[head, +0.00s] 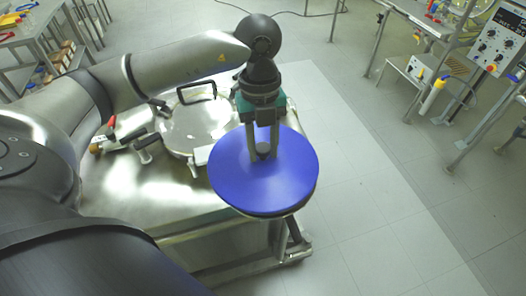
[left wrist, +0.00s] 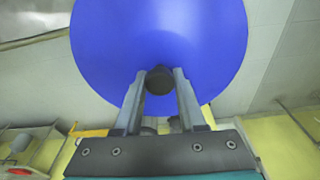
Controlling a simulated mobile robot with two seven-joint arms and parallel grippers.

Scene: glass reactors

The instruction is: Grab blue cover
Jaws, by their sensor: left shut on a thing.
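The blue cover (head: 290,178) is a round blue disc with a dark knob at its centre. In the head view it is at the middle, over the right end of the steel table. My left gripper (head: 264,152) points down onto it and is shut on the dark knob. In the left wrist view the blue cover (left wrist: 165,40) fills the top middle, and the knob sits between the fingertips of my left gripper (left wrist: 160,80). What is under the cover is hidden. My right gripper is not in view.
A steel table (head: 125,205) carries a round metal lid (head: 195,128) with a black handle, left of the cover. A red-handled valve (head: 111,125) is at the lid's left. Open floor (head: 390,190) lies to the right. A frame with a control box (head: 497,42) stands at the upper right.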

